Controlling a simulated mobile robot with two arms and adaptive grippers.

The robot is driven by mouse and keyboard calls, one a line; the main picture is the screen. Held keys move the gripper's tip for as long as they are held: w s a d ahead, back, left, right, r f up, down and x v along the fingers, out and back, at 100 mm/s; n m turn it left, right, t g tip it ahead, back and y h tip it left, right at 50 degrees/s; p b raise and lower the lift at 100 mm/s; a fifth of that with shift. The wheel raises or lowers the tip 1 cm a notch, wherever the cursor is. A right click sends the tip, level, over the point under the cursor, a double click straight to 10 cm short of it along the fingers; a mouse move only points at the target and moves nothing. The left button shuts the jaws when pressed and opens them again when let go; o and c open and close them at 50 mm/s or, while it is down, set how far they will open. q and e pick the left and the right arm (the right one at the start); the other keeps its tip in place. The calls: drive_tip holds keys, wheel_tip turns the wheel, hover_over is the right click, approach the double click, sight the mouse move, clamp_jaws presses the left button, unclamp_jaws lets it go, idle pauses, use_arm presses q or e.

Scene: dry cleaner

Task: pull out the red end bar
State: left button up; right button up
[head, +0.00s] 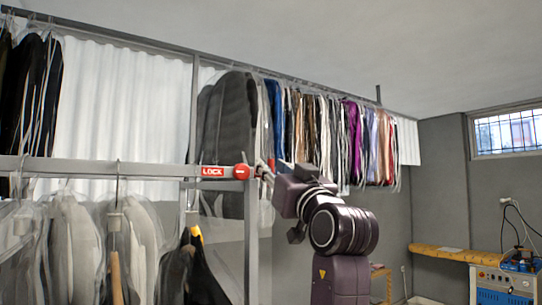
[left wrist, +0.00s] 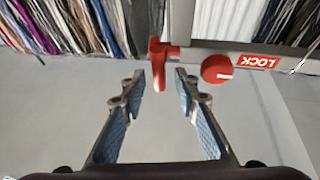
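The red end bar (left wrist: 158,62) is T-shaped in the left wrist view and sticks out from the end of the grey rail. My left gripper (left wrist: 159,82) is open, one finger on each side of the bar's lower part, with gaps visible on both sides. How deep the bar sits between the fingertips is hard to tell. In the head view my left gripper (head: 266,170) is at the rail's right end and largely hides the bar. A round red knob (left wrist: 217,68) with a white mark is beside the bar; it also shows in the head view (head: 241,171). My right gripper is not in view.
A red LOCK label (head: 213,171) is on the rail (head: 100,168) next to the knob. Bagged garments (head: 75,240) hang below the rail, and a long row of clothes (head: 330,130) hangs behind. A wooden-topped table with a blue machine (head: 505,278) stands at the right.

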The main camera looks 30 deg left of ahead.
use_arm(q)
drive_tip(key=shift+p+x, duration=0.35)
drive_tip(key=shift+x, duration=0.5)
clamp_jaws()
